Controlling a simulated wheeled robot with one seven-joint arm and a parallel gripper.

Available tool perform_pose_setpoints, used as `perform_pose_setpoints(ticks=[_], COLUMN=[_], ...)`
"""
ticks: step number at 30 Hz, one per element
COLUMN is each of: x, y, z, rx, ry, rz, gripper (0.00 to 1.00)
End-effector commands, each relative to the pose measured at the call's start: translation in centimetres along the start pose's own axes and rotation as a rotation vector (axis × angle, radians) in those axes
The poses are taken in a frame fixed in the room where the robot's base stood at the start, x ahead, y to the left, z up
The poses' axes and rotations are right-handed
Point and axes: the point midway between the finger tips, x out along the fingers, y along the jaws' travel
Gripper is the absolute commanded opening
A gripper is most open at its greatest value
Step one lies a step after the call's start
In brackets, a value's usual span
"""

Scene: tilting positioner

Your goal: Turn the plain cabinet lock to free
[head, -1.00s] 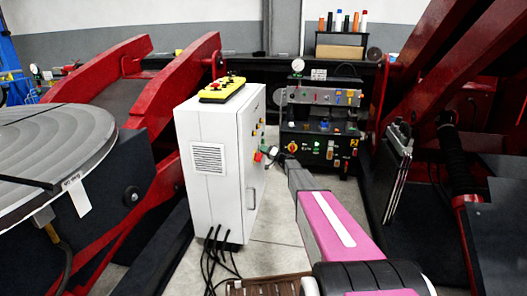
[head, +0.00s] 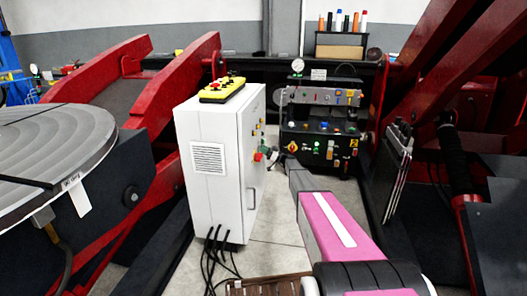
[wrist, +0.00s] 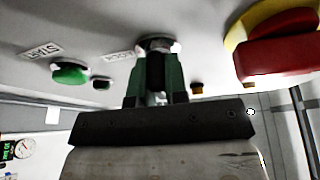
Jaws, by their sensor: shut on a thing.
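The white control cabinet (head: 208,180) stands in the middle of the head view, with its controls on the right-hand face. In the wrist view the lock (wrist: 158,45) sits beside a label that seems to read LOCK (wrist: 118,56). My gripper (wrist: 157,72) is shut on the lock, its two greenish fingers on either side of it. The fingers hide most of the lock, so its exact angle cannot be told. In the head view my gripper (head: 271,155) is small against the cabinet's right face.
A green button (wrist: 70,73) and a small dark button (wrist: 102,83) are left of the lock. A red switch on yellow (wrist: 285,52) is close on the right. A yellow pendant (head: 222,90) lies on the cabinet. Cables (head: 215,255) hang below. A black control panel (head: 320,140) stands behind.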

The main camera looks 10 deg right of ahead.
Motion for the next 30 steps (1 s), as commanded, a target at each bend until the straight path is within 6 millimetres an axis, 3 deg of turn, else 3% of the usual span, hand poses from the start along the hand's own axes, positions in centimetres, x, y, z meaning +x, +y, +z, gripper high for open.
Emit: perform_pose_setpoints(ticks=[22, 23, 25, 30], x=[-0.06, -0.06, -0.06, -0.03], y=[-0.06, -0.06, -0.05, -0.03], z=[0.1, 0.1, 0.09, 0.05], rx=[-0.085, -0.085, -0.085, -0.084], ry=[-0.004, -0.004, -0.003, -0.002], rz=[-0.035, -0.035, -0.035, -0.035], gripper=[0.0, 0.17, 0.39, 0.39])
